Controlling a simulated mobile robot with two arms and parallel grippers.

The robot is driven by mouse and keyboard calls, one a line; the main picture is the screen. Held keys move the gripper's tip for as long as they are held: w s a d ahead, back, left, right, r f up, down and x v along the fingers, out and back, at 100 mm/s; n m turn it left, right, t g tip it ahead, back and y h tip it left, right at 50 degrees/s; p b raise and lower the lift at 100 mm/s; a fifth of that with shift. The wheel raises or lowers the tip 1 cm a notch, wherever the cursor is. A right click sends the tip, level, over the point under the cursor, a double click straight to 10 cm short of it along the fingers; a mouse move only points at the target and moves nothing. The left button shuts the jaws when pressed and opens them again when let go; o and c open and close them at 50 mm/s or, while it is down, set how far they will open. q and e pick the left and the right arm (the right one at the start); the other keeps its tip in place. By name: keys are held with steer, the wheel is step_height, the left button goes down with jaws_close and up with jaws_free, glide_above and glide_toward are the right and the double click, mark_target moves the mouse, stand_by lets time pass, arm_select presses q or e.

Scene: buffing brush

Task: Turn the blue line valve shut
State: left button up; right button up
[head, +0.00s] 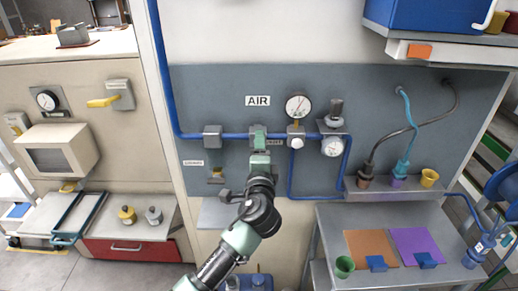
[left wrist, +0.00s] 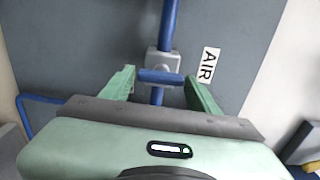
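The blue line valve is on the blue air pipe below the AIR sign (head: 258,101). In the left wrist view it shows a grey body (left wrist: 160,60) and a blue bar handle (left wrist: 160,76), which lies crosswise to the pipe (left wrist: 168,25). My left gripper (head: 259,138) is in front of the valve and hides most of it in the head view. In the left wrist view its green fingers are open, one on each side of the handle, with small gaps showing. My right gripper is not in view.
A pressure gauge (head: 298,106) and a regulator (head: 333,122) sit right of the valve, close to my gripper. A grey block (head: 212,136) is on the pipe to its left. A shelf (head: 398,191) with hoses and cups juts out at right.

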arm_select(q)
steer(key=shift+o, duration=0.6)
steer(key=s+b, duration=0.2)
steer(key=s, duration=0.5)
steer(key=shift+s+b, duration=0.35)
steer(key=shift+s, duration=0.05)
